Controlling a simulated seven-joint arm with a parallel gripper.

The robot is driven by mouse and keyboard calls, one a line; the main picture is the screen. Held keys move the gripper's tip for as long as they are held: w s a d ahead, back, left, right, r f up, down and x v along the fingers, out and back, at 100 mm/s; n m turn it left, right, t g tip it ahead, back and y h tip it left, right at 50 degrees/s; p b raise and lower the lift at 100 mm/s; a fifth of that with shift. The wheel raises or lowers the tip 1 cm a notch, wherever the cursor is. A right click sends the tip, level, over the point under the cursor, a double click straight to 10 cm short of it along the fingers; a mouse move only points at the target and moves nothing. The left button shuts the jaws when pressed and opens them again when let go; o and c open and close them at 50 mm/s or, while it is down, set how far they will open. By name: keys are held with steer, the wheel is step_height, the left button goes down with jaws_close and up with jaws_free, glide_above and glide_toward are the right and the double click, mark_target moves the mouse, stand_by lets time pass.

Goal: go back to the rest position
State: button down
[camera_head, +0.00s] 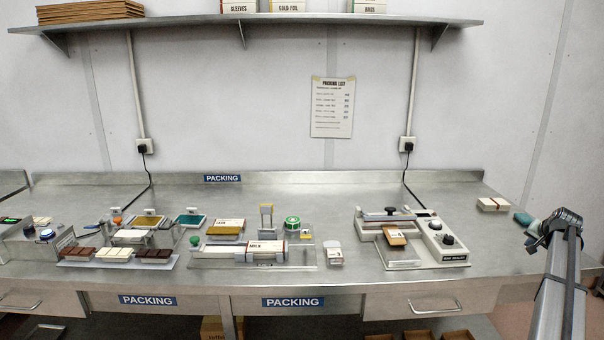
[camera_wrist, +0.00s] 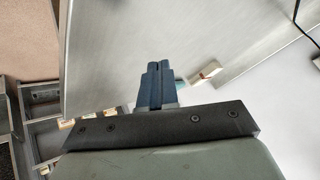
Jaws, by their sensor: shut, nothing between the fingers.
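My gripper (camera_head: 528,220) is at the far right of the bench in the head view, beside my raised forearm. In the wrist view the dark blue fingers of my gripper (camera_wrist: 157,75) are together with nothing between them. The steel packing bench (camera_head: 330,190) lies to the left of the gripper. A wrapped bar with a brown band (camera_head: 493,204) lies on the bench just left of the gripper. Whether the gripper touches the bench cannot be told.
A bag sealer (camera_head: 440,240) with a small brown packet (camera_head: 395,236) stands right of centre. A shelf (camera_head: 300,20) runs above. The bench's back middle is clear.

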steer(key=s+d+f+g+h, duration=0.1)
steer(key=s+d+f, duration=0.75)
steer(key=s, duration=0.35)
steer(key=w+a+f+n+g+y, duration=0.1)
steer(key=a+f+g+y, duration=0.2)
steer(key=a+f, duration=1.7)
steer(key=s+a+f+n+g+y, duration=0.15)
steer(key=s+a+f, duration=0.25)
steer(key=a+f, duration=0.6)
steer(key=s+a+f+n+g, duration=0.2)
steer(key=s+a+f, duration=0.3)
steer(key=a, duration=0.9)
steer(key=s+a+f+n+g, duration=0.1)
steer(key=s+a+f+g, duration=0.1)
steer(key=s+a+f, duration=0.5)
steer(key=s+a+f+n+g, duration=0.1)
steer(key=s+a+f+n, duration=0.15)
steer(key=s+a, duration=0.75)
steer(key=s+a+f+n+g, duration=0.1)
steer(key=s+a, duration=0.3)
steer(key=s, duration=0.5)
steer(key=s+a+n+g, duration=0.1)
steer(key=s+a+g, duration=0.2)
steer(key=s, duration=0.6)
steer(key=shift+s+a+f+h, duration=0.2)
steer(key=shift+a+f+h, duration=0.15)
steer(key=shift+a, duration=0.8)
